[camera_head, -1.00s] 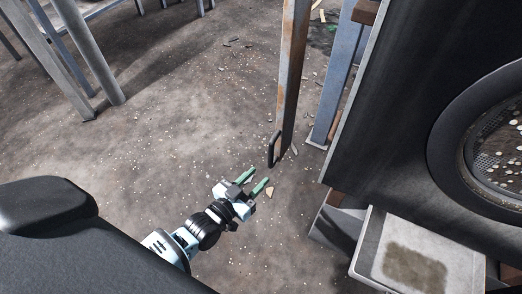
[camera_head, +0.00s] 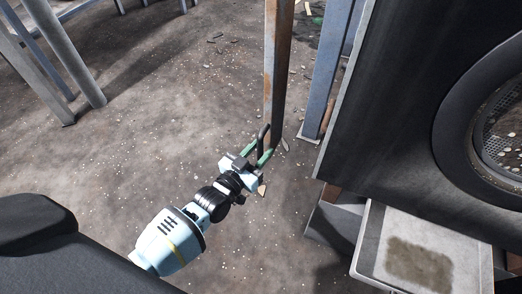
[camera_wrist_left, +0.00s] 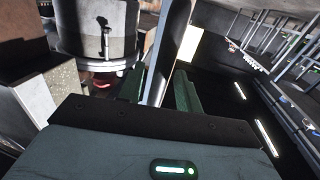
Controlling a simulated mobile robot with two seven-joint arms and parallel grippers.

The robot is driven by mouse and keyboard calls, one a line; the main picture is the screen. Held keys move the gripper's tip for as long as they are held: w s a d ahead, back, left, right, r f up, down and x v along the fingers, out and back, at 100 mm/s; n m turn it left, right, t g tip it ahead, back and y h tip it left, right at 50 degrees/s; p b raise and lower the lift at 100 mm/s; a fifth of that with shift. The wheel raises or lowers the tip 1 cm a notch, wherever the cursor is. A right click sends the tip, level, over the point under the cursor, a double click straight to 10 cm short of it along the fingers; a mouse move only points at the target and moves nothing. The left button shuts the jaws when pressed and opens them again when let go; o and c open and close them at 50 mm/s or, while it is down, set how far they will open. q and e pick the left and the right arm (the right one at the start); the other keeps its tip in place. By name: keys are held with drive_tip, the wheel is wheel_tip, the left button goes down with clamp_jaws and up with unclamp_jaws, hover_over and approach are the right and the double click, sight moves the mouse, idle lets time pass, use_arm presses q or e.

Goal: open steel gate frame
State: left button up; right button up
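The steel gate frame (camera_head: 279,75) shows in the head view as a rusty upright post with a dark loop handle (camera_head: 262,138) near its lower end. My left gripper (camera_head: 259,152) is at the handle, its two green fingers apart, one on each side of it. In the left wrist view the green fingers (camera_wrist_left: 158,92) are also apart. A grey bar (camera_wrist_left: 170,45) runs between them; I cannot tell whether it touches either finger. My right gripper is not in view.
A dark machine panel with a round perforated screen (camera_head: 503,145) stands on the right. A pale tray (camera_head: 375,245) juts out below it. A blue-grey post (camera_head: 325,80) stands right of the gate. Metal legs (camera_head: 75,60) stand at upper left.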

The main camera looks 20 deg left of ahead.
use_arm(q)
drive_tip(key=shift+w+d, duration=0.1)
drive_tip(key=shift+w, duration=0.25)
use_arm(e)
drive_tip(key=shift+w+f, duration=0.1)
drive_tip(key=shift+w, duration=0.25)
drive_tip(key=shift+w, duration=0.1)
use_arm(q)
drive_tip(key=shift+c, duration=0.4)
clamp_jaws()
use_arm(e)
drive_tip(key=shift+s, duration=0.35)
